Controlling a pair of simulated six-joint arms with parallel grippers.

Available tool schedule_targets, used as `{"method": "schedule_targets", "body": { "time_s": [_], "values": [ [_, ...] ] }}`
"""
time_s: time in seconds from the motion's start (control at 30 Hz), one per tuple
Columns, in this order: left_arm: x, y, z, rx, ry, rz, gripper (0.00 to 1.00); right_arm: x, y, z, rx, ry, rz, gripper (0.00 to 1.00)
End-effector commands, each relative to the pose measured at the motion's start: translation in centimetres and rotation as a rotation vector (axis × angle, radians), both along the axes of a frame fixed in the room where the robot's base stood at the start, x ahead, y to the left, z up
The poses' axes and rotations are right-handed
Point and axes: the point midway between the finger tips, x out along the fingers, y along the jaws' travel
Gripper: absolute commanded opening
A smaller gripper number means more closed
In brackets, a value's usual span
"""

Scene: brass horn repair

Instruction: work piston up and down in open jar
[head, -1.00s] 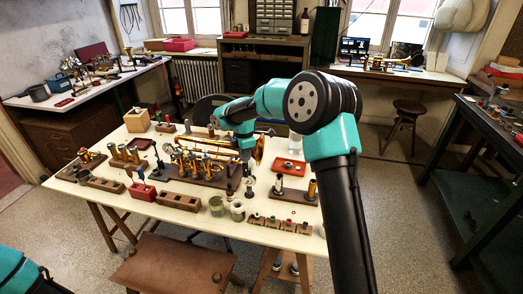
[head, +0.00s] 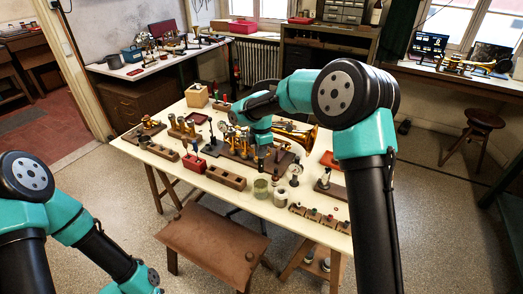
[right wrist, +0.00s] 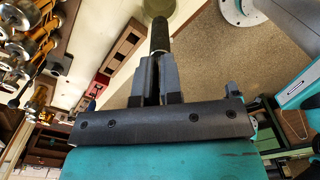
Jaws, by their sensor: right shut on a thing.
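My right gripper (head: 262,150) hangs above the worktable. In the right wrist view its fingers (right wrist: 158,72) are shut on a dark, slim cylinder, the piston (right wrist: 160,36). The piston points towards a green open jar (right wrist: 186,12), cut off at the picture's top edge. In the head view the green jar (head: 261,188) stands near the table's front edge, just below my right gripper. The piston looks to be above the jar; I cannot tell whether its tip is inside. My left arm is at the lower left, its gripper outside the picture.
A pale jar (head: 280,196) stands close to the right of the green one. A wooden block with holes (head: 226,177) and a red holder (head: 194,163) are to the left. Brass horn parts (head: 296,132) lie behind. A brown stool (head: 213,243) stands in front.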

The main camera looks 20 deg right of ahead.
Motion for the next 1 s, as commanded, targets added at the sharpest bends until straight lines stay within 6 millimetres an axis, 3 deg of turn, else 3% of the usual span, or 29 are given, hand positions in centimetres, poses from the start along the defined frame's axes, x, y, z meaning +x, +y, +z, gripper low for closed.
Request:
{"method": "schedule_targets", "body": {
  "time_s": [0.6, 1.0],
  "values": [
    [0.0, 0.0, 0.0, 0.0, 0.0, 0.0, 0.43, 0.0, 0.0, -3.5, 0.0, 0.001, 0.0, 0.0],
    [0.0, 0.0, 0.0, 0.0, 0.0, 0.0, 0.43, 0.0, 0.0, -3.6, 0.0, 0.0, 0.0, 0.0]
  ]
}}
